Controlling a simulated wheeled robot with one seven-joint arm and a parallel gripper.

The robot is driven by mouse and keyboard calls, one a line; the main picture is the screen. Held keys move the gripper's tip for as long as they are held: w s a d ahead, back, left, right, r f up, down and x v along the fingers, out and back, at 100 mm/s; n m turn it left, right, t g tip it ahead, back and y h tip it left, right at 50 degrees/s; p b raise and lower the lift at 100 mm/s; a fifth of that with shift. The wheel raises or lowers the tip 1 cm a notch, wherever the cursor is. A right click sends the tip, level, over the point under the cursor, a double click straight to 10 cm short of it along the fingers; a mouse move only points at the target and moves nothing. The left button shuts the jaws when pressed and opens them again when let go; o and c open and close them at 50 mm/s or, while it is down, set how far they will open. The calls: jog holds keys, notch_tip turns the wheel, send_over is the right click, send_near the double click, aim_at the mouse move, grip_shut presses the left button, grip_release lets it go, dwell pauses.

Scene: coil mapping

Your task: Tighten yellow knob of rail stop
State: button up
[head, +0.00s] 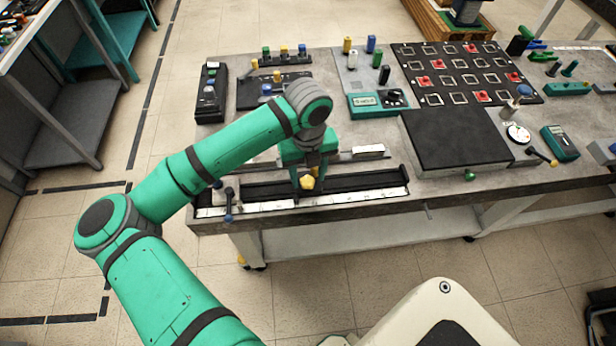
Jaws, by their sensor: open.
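The yellow knob (307,183) sits low at the front of the table, on the rail stop at the black rail (361,182) with its white scale strip. The body of the rail stop is mostly hidden behind the knob and my gripper. My gripper (307,172) points down right above the knob, its fingers open. The fingertips are small in this view, and I cannot tell whether they touch the knob or stand just around it.
A blue-topped lever (229,205) stands at the rail's left end. A black plate (457,139) with a green knob (470,175) lies to the right. Behind are a teal meter box (376,104), a board with red squares (465,72) and several coloured pegs.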

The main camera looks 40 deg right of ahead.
jog(key=shift+f, duration=0.8)
jog(key=shift+c, duration=0.2)
jog(key=c, duration=1)
